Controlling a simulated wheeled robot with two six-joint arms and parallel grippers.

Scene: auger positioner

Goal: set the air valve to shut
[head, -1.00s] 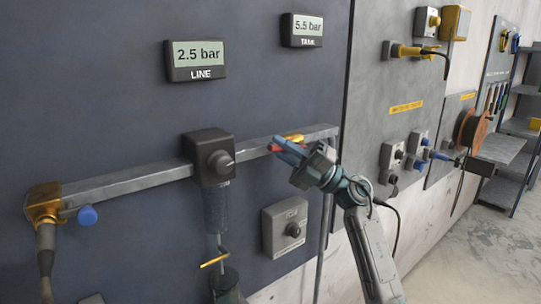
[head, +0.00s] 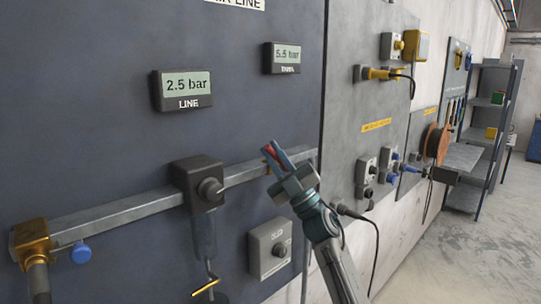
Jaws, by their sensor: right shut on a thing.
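The air valve's red lever (head: 269,149) is near the right end of the grey air pipe (head: 245,171). My right gripper (head: 274,158) is shut on the red lever, with its blue-grey fingers pointing up and left. Only a small part of the lever shows between the fingers, so its exact angle is hard to tell. The brass valve body is mostly hidden behind the gripper. The line display (head: 183,90) reads 2.5 bar and the tank display (head: 286,57) reads 5.5 bar. My left gripper is not in view.
A black regulator (head: 199,186) with a round knob sits on the pipe left of my gripper. A grey switch box (head: 269,250) is below. A brass fitting (head: 32,241) and blue knob (head: 81,253) are at the left. Open floor lies at the right.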

